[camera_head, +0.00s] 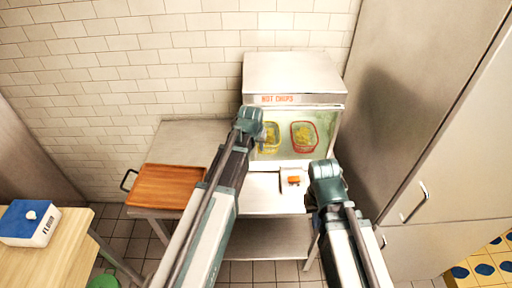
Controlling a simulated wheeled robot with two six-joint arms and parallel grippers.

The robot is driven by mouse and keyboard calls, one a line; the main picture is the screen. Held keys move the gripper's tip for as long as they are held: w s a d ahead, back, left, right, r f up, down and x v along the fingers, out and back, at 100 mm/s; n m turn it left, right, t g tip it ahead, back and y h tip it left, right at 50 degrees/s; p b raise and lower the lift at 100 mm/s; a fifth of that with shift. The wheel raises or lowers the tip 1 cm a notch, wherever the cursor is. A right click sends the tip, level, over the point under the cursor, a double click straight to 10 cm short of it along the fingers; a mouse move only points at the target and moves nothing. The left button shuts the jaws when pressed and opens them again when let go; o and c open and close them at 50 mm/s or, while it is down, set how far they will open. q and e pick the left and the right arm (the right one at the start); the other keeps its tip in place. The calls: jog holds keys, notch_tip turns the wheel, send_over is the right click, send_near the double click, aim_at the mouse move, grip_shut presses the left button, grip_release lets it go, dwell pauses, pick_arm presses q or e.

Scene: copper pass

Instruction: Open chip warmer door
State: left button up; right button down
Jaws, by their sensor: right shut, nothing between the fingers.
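The chip warmer (293,72) is a steel cabinet marked HOT CHIPS, standing on a steel table against the tiled wall. Its front (290,117) shows two chip baskets inside, a green-yellow one (268,138) and a red-rimmed one (304,137). I cannot tell whether its door is open or closed. My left gripper (250,122) is in front of the warmer's left front edge, and its fingers do not show clearly. My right gripper (325,175) is shut and empty, low in front of the warmer's right side. I cannot tell whether either touches the warmer.
A small white box with an orange top (293,181) sits below the warmer's front. A wooden tray (166,186) lies on the steel table to the left. A flour box (28,222) stands on a wooden counter (62,250). A tall steel cabinet (400,110) closes off the right.

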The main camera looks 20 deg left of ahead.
pick_arm(q)
grip_shut()
dwell(1.2)
